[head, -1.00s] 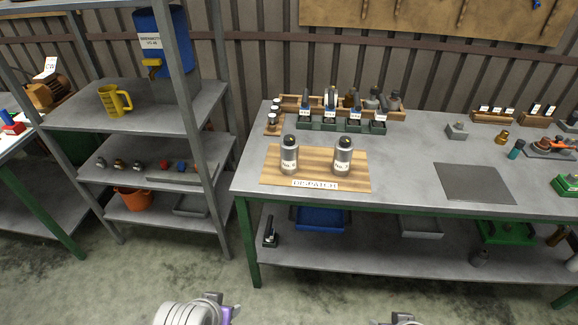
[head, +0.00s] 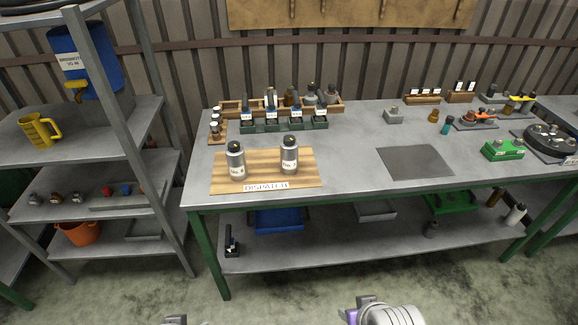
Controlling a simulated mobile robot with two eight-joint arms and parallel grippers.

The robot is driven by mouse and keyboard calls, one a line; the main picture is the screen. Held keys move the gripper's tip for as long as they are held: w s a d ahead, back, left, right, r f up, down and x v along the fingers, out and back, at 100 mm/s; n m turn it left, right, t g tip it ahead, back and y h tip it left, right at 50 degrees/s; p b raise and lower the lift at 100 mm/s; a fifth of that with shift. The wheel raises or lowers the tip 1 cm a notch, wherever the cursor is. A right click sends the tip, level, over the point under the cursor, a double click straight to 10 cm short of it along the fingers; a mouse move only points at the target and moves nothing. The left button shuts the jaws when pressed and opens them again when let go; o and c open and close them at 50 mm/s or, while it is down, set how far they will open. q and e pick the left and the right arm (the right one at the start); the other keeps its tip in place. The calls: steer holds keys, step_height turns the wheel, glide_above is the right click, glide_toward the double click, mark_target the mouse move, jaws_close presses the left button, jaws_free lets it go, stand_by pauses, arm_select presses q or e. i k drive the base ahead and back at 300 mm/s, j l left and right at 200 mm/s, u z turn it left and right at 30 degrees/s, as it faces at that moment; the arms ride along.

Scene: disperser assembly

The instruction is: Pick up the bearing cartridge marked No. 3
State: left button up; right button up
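Two grey cylinders with dark tops and white labels stand upright on the wooden dispatch board (head: 218,184): a left one (head: 236,160) and a right one (head: 289,155). Their labels start with "No.", but I cannot read the numbers surely. Several dark upright parts stand in a green rack (head: 262,127) with small white tags behind the board. I cannot tell which thing is cartridge No. 3. Only small bits of my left gripper (head: 175,320) and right gripper (head: 362,308) show at the bottom edge, well short of the bench. Their fingers are not clear.
The grey bench (head: 345,135) has clear room around a dark mat (head: 430,162). A green block (head: 503,150) and a round black fixture (head: 550,141) are at right. A metal shelf (head: 120,120) with a yellow jug (head: 38,132) stands left. Bare floor lies before the bench.

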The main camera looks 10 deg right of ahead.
mark_target(289, 155)
steer(key=i+j, duration=0.2)
steer(key=i, duration=0.3)
steer(key=i+j, duration=0.2)
steer(key=i, duration=0.35)
steer(key=l+z, duration=0.05)
